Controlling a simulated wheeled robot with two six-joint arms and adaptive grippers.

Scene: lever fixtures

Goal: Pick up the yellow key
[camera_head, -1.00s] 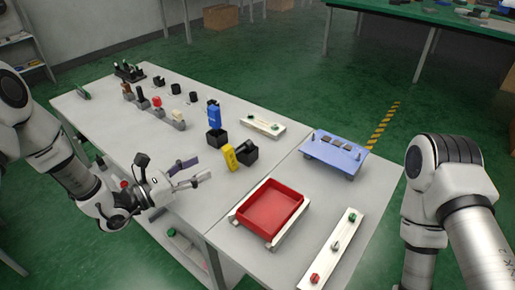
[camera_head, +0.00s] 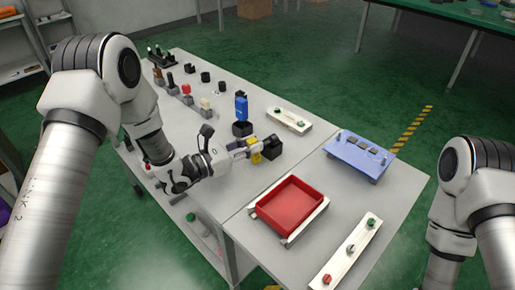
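The yellow key (camera_head: 256,156) is a small upright yellow block beside a black holder (camera_head: 271,147) on the grey table. My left gripper (camera_head: 252,149) is at the yellow key, with its fingers reaching it from the left and covering part of it. The view is too small to tell whether the fingers are closed on it. My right arm shows at the right edge, but its gripper is out of view.
A blue block (camera_head: 241,108) stands in another black holder (camera_head: 242,129) just behind. A red tray (camera_head: 262,213) is in front. A blue fixture (camera_head: 342,151) is right, and a white strip with knobs (camera_head: 337,267) is at the front. Several small fixtures stand at the back left.

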